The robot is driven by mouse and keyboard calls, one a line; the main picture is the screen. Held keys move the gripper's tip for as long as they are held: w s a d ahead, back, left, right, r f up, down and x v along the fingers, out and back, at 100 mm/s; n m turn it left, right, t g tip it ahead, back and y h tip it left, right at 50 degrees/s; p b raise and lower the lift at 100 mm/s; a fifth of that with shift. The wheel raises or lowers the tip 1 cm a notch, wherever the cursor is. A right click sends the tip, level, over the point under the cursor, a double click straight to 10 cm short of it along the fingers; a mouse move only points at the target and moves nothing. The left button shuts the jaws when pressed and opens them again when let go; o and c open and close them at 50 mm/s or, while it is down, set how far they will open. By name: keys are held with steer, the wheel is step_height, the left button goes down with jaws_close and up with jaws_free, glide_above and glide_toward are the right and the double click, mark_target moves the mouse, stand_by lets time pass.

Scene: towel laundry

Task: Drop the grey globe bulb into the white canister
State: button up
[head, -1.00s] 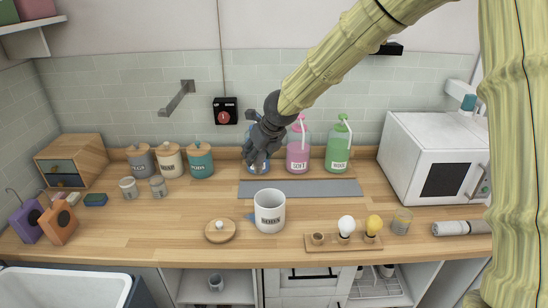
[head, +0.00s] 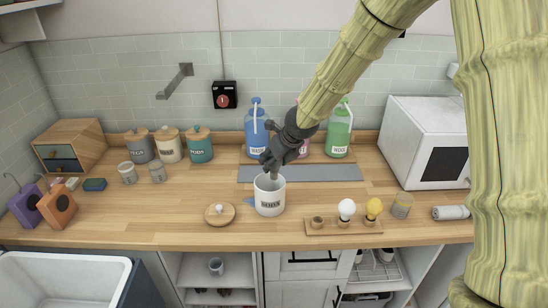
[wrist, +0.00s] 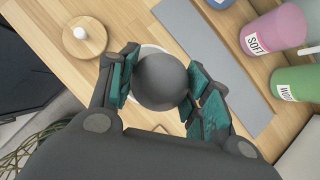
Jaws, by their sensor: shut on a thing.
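The grey globe bulb (wrist: 162,81) is held between the two fingers of my gripper (wrist: 160,88) in the wrist view. In the head view my gripper (head: 268,166) is just above the mouth of the white canister (head: 269,200), and the bulb cannot be made out there.
A wooden lid (head: 219,214) with a white knob lies left of the canister. A wooden holder (head: 330,228) with a white bulb (head: 347,209) and a yellow bulb (head: 374,207) is to the right. Blue (head: 257,128) and green (head: 339,133) bottles stand behind a grey mat (head: 325,174).

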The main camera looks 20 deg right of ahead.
steer(key=shift+f, duration=0.55)
steer(key=o, duration=1.1)
steer(key=shift+v, duration=6.05)
